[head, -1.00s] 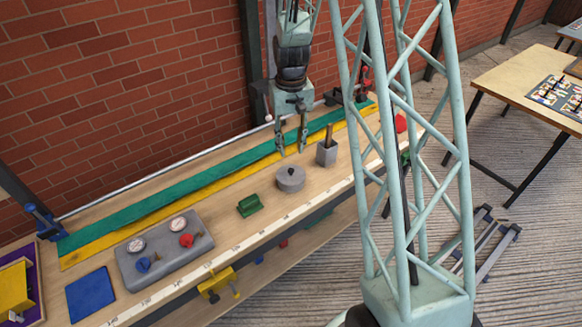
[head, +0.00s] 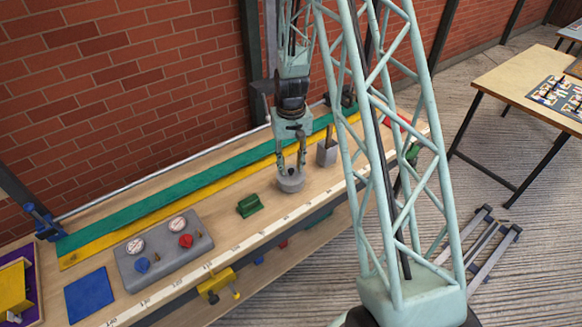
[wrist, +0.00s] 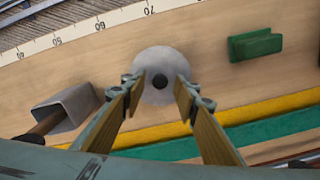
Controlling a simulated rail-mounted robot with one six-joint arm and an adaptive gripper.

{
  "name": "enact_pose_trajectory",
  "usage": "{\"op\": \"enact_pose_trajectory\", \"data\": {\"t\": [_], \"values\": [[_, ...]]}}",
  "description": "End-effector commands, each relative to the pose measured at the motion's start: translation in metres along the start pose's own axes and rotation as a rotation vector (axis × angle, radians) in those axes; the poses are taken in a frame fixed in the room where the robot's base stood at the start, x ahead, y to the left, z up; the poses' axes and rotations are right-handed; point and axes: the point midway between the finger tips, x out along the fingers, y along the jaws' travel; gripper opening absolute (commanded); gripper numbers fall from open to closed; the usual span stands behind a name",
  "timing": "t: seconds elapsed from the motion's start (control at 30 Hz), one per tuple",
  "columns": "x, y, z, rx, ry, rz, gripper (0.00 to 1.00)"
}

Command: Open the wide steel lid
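The wide steel lid is a round grey disc (head: 291,187) on the workbench, seen from above in the wrist view (wrist: 160,58). A small dark knob (wrist: 160,81) stands at its middle. My gripper (head: 290,174) points down right over the lid. In the wrist view my gripper (wrist: 160,84) is open, with one fingertip on each side of the knob and gaps between. Whether the fingertips touch the lid's top is not clear. The lid looks flat and level. What is under it is hidden.
A grey square holder (head: 327,153) stands close behind and right of the lid. A green block (head: 249,206) lies to the left, with a grey gauge panel (head: 165,250) beyond it. Green and yellow strips run along the wall side. A ruler edges the bench front.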

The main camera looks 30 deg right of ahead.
Motion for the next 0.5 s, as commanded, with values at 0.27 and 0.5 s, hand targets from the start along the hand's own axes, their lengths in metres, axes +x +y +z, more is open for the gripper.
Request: {"op": "enact_pose_trajectory", "data": {"t": [0.27, 0.5], "values": [[0.0030, 0.0000, 0.0001, 0.000, 0.000, 0.000, 0.28], [0.0030, 0.0000, 0.0002, 0.000, 0.000, 0.000, 0.20]]}}
